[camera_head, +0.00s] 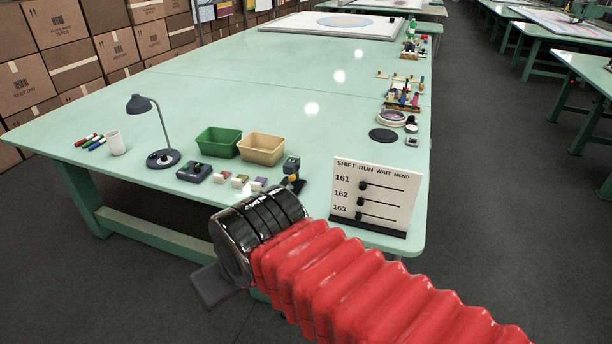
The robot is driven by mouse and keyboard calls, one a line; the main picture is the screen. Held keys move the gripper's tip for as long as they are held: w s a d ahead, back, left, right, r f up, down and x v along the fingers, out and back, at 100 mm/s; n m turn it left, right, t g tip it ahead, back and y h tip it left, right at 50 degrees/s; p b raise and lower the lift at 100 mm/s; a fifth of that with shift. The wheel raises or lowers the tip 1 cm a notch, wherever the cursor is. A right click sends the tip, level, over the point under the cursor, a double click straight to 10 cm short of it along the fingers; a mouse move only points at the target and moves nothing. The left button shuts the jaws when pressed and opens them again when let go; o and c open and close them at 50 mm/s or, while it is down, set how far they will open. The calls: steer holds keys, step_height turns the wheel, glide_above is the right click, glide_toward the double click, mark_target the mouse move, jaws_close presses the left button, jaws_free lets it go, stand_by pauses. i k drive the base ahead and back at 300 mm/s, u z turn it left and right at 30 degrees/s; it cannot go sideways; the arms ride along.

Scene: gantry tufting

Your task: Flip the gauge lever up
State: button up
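No part in view is clearly the gauge lever. A small dark upright device (291,171) with a grey-blue top stands near the table's front edge, its lower part close behind my arm in the picture. A low dark box (194,172) with small knobs on top lies further left. Either may bear a lever; the details are too small to tell. My red ribbed arm reaches in from the lower right to a black ringed wrist. A grey flat part of my gripper (212,287) shows below the wrist, in front of the table edge. Its fingertips cannot be made out.
A white board (375,194) with three slider rows stands right of the device. A lamp (152,130), white cup (116,143), green bin (219,142) and tan bin (262,148) stand on the green table (250,85). Its middle is clear.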

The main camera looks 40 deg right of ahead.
mark_target(292, 178)
steer(key=i, duration=1.4)
steer(key=u, duration=0.55)
